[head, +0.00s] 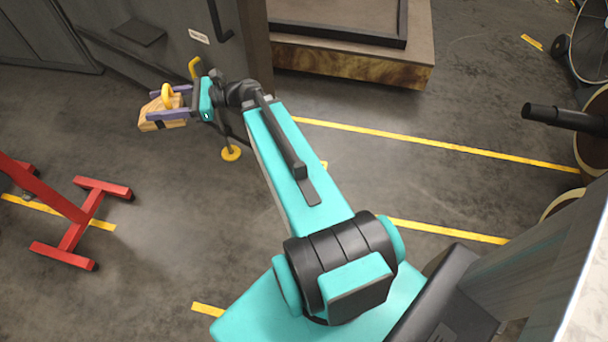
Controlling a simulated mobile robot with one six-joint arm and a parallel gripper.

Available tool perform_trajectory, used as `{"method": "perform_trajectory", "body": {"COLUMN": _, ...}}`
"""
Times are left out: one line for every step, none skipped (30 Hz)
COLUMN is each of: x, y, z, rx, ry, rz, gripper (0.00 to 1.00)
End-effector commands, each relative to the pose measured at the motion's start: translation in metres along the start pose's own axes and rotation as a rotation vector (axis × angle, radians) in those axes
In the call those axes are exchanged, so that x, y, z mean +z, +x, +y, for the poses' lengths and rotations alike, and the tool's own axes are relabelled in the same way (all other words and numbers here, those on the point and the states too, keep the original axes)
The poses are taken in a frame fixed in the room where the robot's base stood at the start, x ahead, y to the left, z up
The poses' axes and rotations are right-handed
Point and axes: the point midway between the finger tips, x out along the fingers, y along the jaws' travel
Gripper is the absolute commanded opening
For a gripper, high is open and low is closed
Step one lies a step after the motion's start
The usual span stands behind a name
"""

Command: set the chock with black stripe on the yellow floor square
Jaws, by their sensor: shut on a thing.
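The wooden chock (150,118) is at the upper left of the head view, with a yellow loop handle on top and a dark stripe on its near side. My gripper (163,104), with purple fingers, is shut on the chock and appears to hold it off the floor. The fingers hide part of the chock. I cannot make out a yellow floor square; only yellow line markings (430,145) show on the floor.
A red stand (75,215) is at the left. A grey cabinet (160,45) and a brown-edged platform (350,62) stand behind the gripper. Grey floor between stand and arm is clear.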

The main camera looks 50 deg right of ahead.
Motion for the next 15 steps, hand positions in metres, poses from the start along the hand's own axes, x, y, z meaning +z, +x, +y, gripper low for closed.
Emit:
{"method": "perform_trajectory", "body": {"x": -0.013, "y": -0.002, "z": -0.006, "rx": -0.008, "ry": 0.001, "rz": -0.001, "gripper": 0.23}}
{"method": "perform_trajectory", "body": {"x": -0.019, "y": -0.003, "z": -0.009, "rx": -0.013, "ry": 0.001, "rz": -0.001, "gripper": 0.23}}
{"method": "perform_trajectory", "body": {"x": -0.028, "y": -0.006, "z": -0.013, "rx": -0.020, "ry": 0.001, "rz": -0.001, "gripper": 0.23}}
{"method": "perform_trajectory", "body": {"x": -0.035, "y": -0.008, "z": -0.017, "rx": -0.027, "ry": 0.002, "rz": -0.001, "gripper": 0.23}}
{"method": "perform_trajectory", "body": {"x": -0.043, "y": -0.010, "z": -0.020, "rx": -0.033, "ry": 0.003, "rz": 0.000, "gripper": 0.23}}
{"method": "perform_trajectory", "body": {"x": -0.053, "y": -0.013, "z": -0.026, "rx": -0.043, "ry": 0.003, "rz": -0.001, "gripper": 0.23}}
{"method": "perform_trajectory", "body": {"x": -0.060, "y": -0.015, "z": -0.030, "rx": -0.051, "ry": 0.002, "rz": -0.001, "gripper": 0.23}}
{"method": "perform_trajectory", "body": {"x": -0.068, "y": -0.018, "z": -0.034, "rx": -0.058, "ry": 0.002, "rz": -0.001, "gripper": 0.23}}
{"method": "perform_trajectory", "body": {"x": -0.079, "y": -0.021, "z": -0.039, "rx": -0.068, "ry": 0.002, "rz": -0.001, "gripper": 0.23}}
{"method": "perform_trajectory", "body": {"x": -0.088, "y": -0.024, "z": -0.043, "rx": -0.075, "ry": 0.003, "rz": -0.001, "gripper": 0.23}}
{"method": "perform_trajectory", "body": {"x": -0.096, "y": -0.026, "z": -0.047, "rx": -0.083, "ry": 0.003, "rz": -0.002, "gripper": 0.23}}
{"method": "perform_trajectory", "body": {"x": -0.106, "y": -0.030, "z": -0.052, "rx": -0.094, "ry": 0.002, "rz": -0.002, "gripper": 0.23}}
{"method": "perform_trajectory", "body": {"x": -0.114, "y": -0.033, "z": -0.056, "rx": -0.101, "ry": 0.002, "rz": -0.002, "gripper": 0.23}}
{"method": "perform_trajectory", "body": {"x": -0.122, "y": -0.036, "z": -0.060, "rx": -0.109, "ry": 0.002, "rz": -0.002, "gripper": 0.23}}
{"method": "perform_trajectory", "body": {"x": -0.134, "y": -0.039, "z": -0.065, "rx": -0.119, "ry": 0.003, "rz": -0.001, "gripper": 0.23}}
